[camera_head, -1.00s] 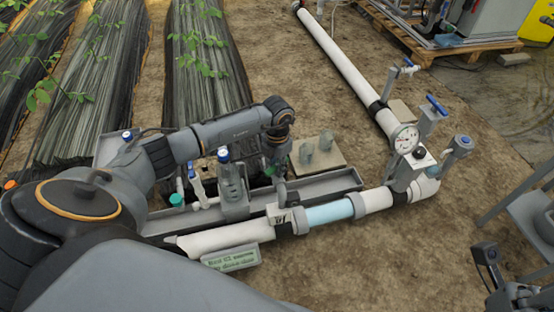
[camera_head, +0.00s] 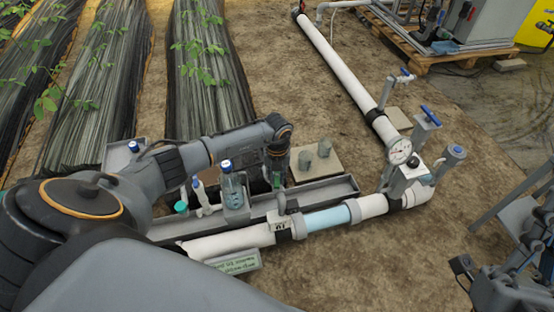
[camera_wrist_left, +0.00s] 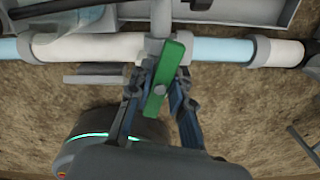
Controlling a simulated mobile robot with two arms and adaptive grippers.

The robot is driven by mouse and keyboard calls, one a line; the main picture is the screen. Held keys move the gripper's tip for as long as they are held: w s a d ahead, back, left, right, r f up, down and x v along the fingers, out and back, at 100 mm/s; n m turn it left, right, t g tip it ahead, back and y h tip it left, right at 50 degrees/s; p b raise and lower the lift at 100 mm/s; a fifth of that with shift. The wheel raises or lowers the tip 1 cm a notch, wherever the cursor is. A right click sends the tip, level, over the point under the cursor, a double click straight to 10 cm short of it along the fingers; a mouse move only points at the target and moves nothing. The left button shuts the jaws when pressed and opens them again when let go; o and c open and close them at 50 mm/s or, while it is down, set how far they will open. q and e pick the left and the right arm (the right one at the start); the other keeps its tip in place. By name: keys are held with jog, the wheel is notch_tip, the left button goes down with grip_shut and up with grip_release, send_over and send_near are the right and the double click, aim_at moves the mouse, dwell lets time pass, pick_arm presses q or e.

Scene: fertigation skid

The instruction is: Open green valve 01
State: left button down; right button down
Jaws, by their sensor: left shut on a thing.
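The green valve handle (camera_wrist_left: 165,78) shows clearly in the left wrist view, below a branch joint on the white and light blue pipe (camera_wrist_left: 100,47). It lies slanted, more across the pipe than along it. My left gripper (camera_wrist_left: 161,82) is shut on this handle, with a finger on each side. In the head view, my left gripper (camera_head: 277,178) hangs at the pipe, near a white tag (camera_head: 279,226) that seems to read 01. The handle is mostly hidden there. My right gripper (camera_head: 488,278) is at the lower right, far from the valve; its fingers are unclear.
A grey tray (camera_head: 325,192) runs behind the pipe, with a clear bottle (camera_head: 233,192) near it. A pressure gauge (camera_head: 399,150) and blue-handled valves (camera_head: 430,115) stand to the right. A green sign (camera_head: 240,262) lies in front. Bare soil lies between pipe and right arm.

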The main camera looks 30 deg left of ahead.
pick_arm(q)
jog(key=shift+n+p, duration=0.7)
jog(key=shift+n, duration=0.4)
jog(key=shift+n+p, duration=0.65)
jog(key=shift+n, duration=0.55)
pick_arm(e)
jog(key=w+f+g+h, duration=0.2)
jog(key=w+f+g, duration=0.5)
jog(key=f, duration=0.3)
jog(key=shift+a+h, duration=0.2)
jog(key=shift+h, duration=0.2)
pick_arm(q)
jog(key=c, duration=1.1)
grip_release()
jog(key=shift+c, duration=0.2)
pick_arm(e)
jog(key=shift+r, duration=0.1)
